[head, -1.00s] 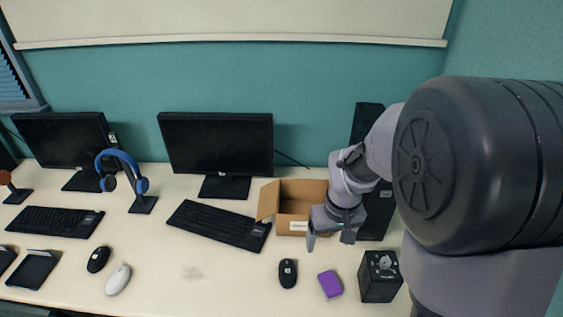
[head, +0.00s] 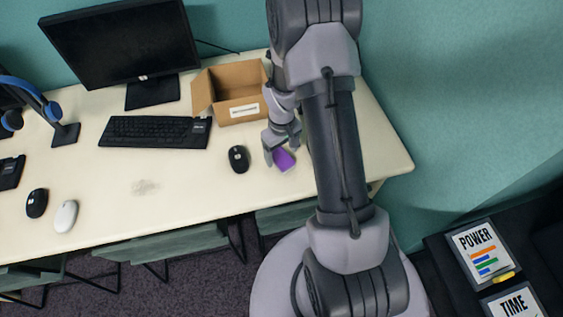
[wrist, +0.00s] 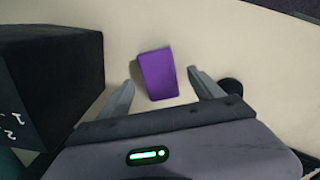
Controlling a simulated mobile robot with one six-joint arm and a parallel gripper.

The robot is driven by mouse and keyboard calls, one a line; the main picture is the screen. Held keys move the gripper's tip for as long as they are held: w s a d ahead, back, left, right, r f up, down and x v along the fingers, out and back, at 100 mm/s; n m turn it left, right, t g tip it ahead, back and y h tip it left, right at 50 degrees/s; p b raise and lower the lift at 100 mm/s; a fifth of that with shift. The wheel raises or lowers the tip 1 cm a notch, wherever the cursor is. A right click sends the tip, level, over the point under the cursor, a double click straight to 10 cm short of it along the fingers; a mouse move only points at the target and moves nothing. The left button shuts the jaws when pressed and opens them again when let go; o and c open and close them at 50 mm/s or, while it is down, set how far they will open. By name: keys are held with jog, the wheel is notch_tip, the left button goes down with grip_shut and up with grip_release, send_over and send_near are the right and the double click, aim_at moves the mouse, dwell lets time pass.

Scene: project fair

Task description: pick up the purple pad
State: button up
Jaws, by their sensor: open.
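The purple pad (head: 284,159) lies on the cream table near its front edge, partly hidden by my gripper in the head view. In the wrist view the purple pad (wrist: 157,74) lies ahead of and between the two fingers, with bare table around it. My gripper (head: 280,154) is over the pad. In the wrist view my gripper (wrist: 162,84) is open and empty, with a finger on each side of the pad's near end. I cannot tell how high the fingertips are above the table.
A black box (wrist: 50,85) stands close on the left in the wrist view. A black mouse (head: 239,159) lies left of the pad. An open cardboard box (head: 232,92) and a keyboard (head: 155,132) are farther back.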

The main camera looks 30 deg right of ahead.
aim_at(281, 157)
notch_tip(281, 157, down, 3)
jog(key=shift+f+b, duration=0.1)
jog(key=shift+b, duration=0.3)
jog(key=shift+r, duration=0.2)
jog(key=shift+c, duration=0.3)
jog(key=c, duration=1.5)
jog(key=shift+r+p, duration=0.45)
jog(key=shift+r, duration=0.05)
jog(key=r+p, duration=0.1)
jog(key=r, duration=0.2)
jog(key=shift+s+a+p, duration=0.2)
jog(key=shift+a+p, duration=0.2)
jog(key=s+a, duration=0.2)
jog(key=a, duration=0.2)
jog(key=s+a+p, duration=0.1)
jog(key=s+a, duration=0.2)
jog(key=a, duration=0.1)
jog(key=s+a+r+p, duration=0.1)
jog(key=s+a, duration=0.1)
jog(key=a, duration=0.3)
jog(key=shift+s+a, duration=0.1)
jog(key=shift+s, duration=0.05)
